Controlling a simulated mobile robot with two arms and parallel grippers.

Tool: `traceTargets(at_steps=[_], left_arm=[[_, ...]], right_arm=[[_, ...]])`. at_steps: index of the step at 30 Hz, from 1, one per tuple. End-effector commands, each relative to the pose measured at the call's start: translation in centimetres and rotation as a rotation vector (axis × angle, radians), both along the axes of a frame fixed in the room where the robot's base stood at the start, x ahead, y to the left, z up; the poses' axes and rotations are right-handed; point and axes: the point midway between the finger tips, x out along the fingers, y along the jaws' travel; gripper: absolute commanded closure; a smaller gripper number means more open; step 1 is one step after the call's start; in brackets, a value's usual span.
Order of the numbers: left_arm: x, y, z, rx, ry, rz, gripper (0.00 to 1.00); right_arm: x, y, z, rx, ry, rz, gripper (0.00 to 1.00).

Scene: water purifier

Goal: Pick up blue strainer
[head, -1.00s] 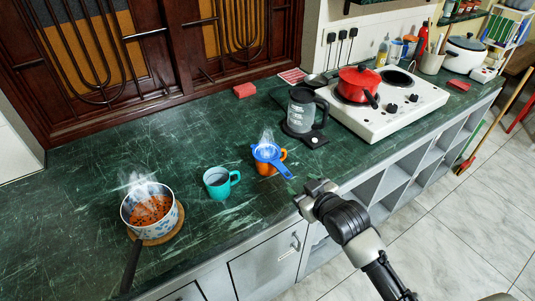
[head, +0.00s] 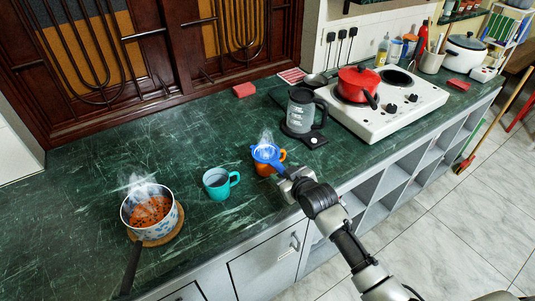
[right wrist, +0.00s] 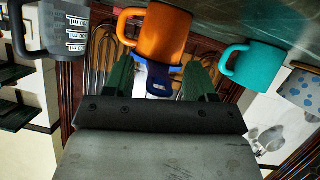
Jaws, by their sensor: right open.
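The blue strainer (head: 266,153) rests on top of the orange mug (head: 267,168), with its handle pointing toward the counter's front edge. My right gripper (head: 287,178) is at the handle's end and hides part of it. In the right wrist view, the open fingers of this gripper (right wrist: 159,82) stand on either side of the blue strainer's handle (right wrist: 158,87), with a gap to each side. The orange mug (right wrist: 160,33) shows just beyond the fingertips. My left gripper is not in view.
A teal mug (head: 218,183) stands left of the orange mug. A steaming pot (head: 150,211) sits on a round wooden board further left. A grey kettle (head: 301,110) stands behind, and a white stove (head: 413,99) with a red pot (head: 357,82) is at the right.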

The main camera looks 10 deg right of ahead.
Motion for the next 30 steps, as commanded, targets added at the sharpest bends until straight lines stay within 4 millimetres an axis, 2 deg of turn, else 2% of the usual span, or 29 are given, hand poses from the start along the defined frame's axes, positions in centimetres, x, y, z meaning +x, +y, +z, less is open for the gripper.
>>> traceTargets(at_steps=[4, 15, 25, 30], left_arm=[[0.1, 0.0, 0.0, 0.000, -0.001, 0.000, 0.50], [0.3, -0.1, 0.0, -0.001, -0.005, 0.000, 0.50], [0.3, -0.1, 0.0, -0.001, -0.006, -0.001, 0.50], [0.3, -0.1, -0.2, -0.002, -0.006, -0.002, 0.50]], right_arm=[[0.0, 0.0, 0.0, 0.000, 0.000, 0.000, 0.46], [-0.1, 0.0, 0.0, 0.000, 0.001, 0.000, 1.00], [0.0, 0.0, 0.3, -0.001, 0.000, 0.000, 1.00], [0.0, 0.0, 1.9, 0.000, -0.003, 0.000, 1.00]])
